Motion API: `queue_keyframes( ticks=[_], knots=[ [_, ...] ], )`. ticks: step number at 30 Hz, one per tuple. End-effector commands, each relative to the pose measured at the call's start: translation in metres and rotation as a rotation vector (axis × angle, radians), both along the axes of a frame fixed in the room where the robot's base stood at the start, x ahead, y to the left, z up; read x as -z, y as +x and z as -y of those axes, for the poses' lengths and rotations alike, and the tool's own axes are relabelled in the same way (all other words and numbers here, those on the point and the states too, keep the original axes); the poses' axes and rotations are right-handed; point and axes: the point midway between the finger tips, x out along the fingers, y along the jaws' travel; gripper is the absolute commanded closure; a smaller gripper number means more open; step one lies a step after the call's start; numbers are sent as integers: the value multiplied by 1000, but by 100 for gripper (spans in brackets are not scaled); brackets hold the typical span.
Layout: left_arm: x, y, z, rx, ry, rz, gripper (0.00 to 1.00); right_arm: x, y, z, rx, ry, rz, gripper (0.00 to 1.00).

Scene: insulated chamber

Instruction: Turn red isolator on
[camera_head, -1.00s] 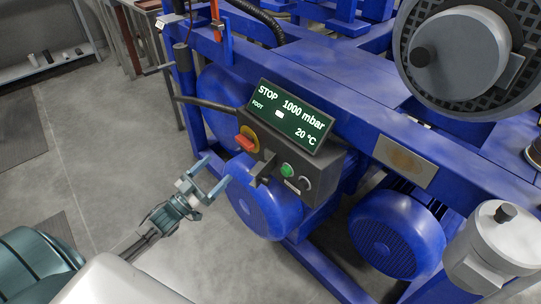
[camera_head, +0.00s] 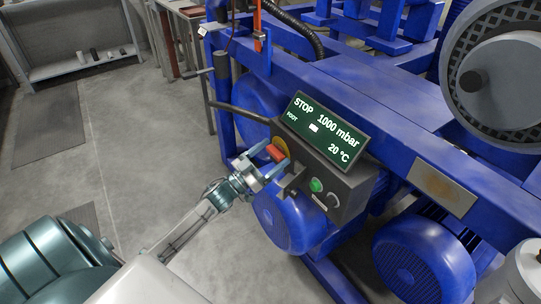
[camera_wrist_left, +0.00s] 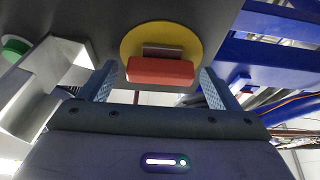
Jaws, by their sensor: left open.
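The red isolator (camera_head: 275,152) is a red handle on a yellow round plate, on the left side of the dark control box (camera_head: 335,185). In the left wrist view the red handle (camera_wrist_left: 160,70) lies level in front of the yellow plate (camera_wrist_left: 130,42). My left gripper (camera_head: 268,167) is open at the isolator. In the left wrist view its fingers (camera_wrist_left: 158,88) stand to either side of the red handle, with a gap visible on the right. I cannot tell whether either finger touches it. My right gripper is not in view.
The display (camera_head: 322,130) above the box reads STOP, 1000 mbar, 20 °C. A green button (camera_head: 316,185) and a grey bracket (camera_head: 291,181) are right of the isolator. Blue machine frame (camera_head: 390,130) surrounds the box. Floor (camera_head: 130,150) is clear on the left.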

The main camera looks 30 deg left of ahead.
Motion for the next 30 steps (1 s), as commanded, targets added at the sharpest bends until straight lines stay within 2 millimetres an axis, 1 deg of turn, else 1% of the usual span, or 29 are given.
queue_keyframes(
  ticks=[3, 4, 10, 11, 17, 22, 30],
  knots=[
    [0, 0, 0, 0, 0, 0, 16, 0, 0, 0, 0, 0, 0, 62],
    [0, 0, 0, 0, 0, 0, 20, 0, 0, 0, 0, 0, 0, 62],
    [0, 0, 0, 0, 0, 0, 60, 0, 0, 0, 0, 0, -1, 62],
    [1, 0, 0, 0, 0, 0, 61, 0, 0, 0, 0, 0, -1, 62],
    [1, 0, 0, 0, 10, 4, 61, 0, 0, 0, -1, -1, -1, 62],
    [1, 0, 0, 0, 56, 23, 61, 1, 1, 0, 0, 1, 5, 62],
    [1, 0, -1, 0, 228, 94, 61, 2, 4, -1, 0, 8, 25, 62]
  ],
)
